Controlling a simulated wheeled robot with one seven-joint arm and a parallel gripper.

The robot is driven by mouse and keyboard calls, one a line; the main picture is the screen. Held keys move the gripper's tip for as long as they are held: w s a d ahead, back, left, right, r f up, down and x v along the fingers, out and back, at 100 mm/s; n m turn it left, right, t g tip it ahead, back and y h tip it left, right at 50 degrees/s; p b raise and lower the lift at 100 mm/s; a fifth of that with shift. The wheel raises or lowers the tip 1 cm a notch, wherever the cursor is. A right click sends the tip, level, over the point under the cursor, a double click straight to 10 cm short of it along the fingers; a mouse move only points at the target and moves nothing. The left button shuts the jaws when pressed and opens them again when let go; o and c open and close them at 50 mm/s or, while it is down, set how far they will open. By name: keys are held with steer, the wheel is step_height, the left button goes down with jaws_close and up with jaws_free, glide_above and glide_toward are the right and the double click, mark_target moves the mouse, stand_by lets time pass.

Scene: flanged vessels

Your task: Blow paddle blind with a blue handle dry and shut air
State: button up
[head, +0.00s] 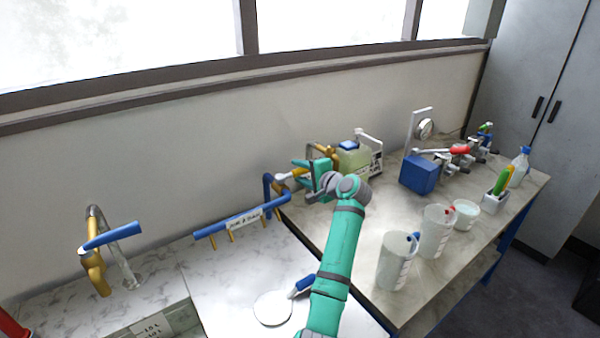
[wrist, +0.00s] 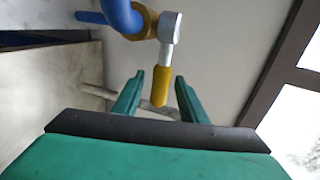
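The paddle blind, a pale round disc (head: 272,308) with a blue handle (head: 303,286), lies flat on the light marbled surface, partly beside my arm. The air valve is at the end of the blue pipe (head: 270,190) by the wall. Its yellow handle (head: 295,173) also shows in the wrist view (wrist: 162,86), hanging from a grey metal stem. My gripper (head: 308,172) is at this valve. In the wrist view its green fingers (wrist: 160,92) are open, one on each side of the yellow handle, with gaps visible. Whether air is flowing cannot be seen.
A blue bar with a label (head: 243,219) and yellow nozzles stands left of the gripper. A tap with a blue lever (head: 110,236) is further left. A jerrycan (head: 352,158), a blue block (head: 419,174) and clear beakers (head: 396,262) stand on the right bench.

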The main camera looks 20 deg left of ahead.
steer(key=shift+w+a, duration=0.1)
steer(key=shift+a, duration=0.05)
steer(key=shift+c, duration=0.3)
jaws_close()
